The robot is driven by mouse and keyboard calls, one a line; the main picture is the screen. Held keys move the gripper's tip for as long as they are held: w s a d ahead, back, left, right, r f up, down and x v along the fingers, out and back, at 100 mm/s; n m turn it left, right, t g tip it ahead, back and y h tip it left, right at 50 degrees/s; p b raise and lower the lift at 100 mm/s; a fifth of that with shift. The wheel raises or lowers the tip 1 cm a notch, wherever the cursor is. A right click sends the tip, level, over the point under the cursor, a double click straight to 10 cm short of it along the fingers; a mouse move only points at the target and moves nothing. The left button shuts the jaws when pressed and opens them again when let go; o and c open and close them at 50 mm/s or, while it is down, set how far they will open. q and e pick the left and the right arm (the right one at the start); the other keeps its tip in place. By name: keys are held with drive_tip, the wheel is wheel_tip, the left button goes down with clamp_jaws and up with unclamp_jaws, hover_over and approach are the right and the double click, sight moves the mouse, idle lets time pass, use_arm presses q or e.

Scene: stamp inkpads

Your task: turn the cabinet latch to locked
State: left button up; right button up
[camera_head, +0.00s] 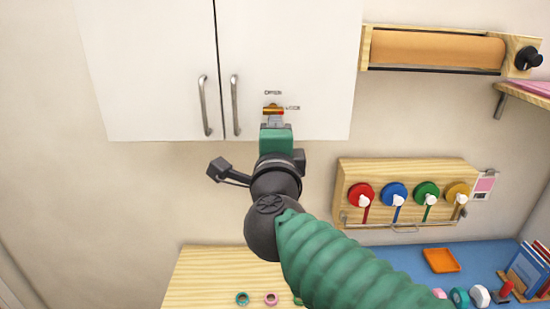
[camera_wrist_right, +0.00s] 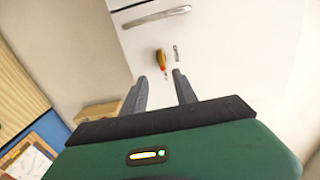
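The cabinet latch (camera_head: 273,110) is a small orange-gold bar with a reddish end, low on the right white cabinet door (camera_head: 290,60). It lies about level in the head view, with a small label above and another to its right, too small to read surely. The latch also shows in the right wrist view (camera_wrist_right: 161,60), just beyond the fingertips and in line with the gap between them. My right gripper (camera_head: 274,124) is just below the latch; in the wrist view its fingers (camera_wrist_right: 158,78) are apart with nothing between them. My left gripper is not in view.
Two door handles (camera_head: 234,105) stand left of the latch. A paper roll (camera_head: 435,48) is on the wall at right. A wooden rack (camera_head: 405,174) with coloured round pieces hangs below it. A desk with an orange tray (camera_head: 441,260) and small items is beneath.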

drive_tip(key=s, duration=0.6)
drive_tip(key=shift+s+b, duration=0.3)
drive_tip(key=shift+b, duration=0.05)
drive_tip(key=w+d+f+n+g+y+b, duration=0.15)
drive_tip(key=f+n, duration=0.25)
drive_tip(key=f, duration=0.6)
drive_tip(key=d+f+n+g, duration=0.3)
drive_tip(key=f+n, duration=0.1)
drive_tip(key=f, duration=0.5)
drive_tip(key=w+d+f+n+g+y+b, duration=0.15)
drive_tip(key=f+n, duration=0.35)
drive_tip(key=f, duration=0.5)
drive_tip(key=s+d+f+n+g+h, duration=0.1)
drive_tip(key=s+d+f+g, duration=0.2)
drive_tip(key=s+f, duration=0.3)
drive_tip(key=s+d+f+n+g+h, duration=0.1)
drive_tip(key=s+d+f+n+g, duration=0.1)
drive_tip(key=s+d+f, duration=0.4)
drive_tip(key=s+d+f+n+g+h, duration=0.1)
drive_tip(key=s+d+f+g, duration=0.3)
drive_tip(key=s+f, duration=0.4)
wheel_tip(320, 180, down, 3)
drive_tip(key=shift+d+r+n, duration=0.15)
drive_tip(key=shift+d+n, duration=0.1)
drive_tip(key=shift+n, duration=0.35)
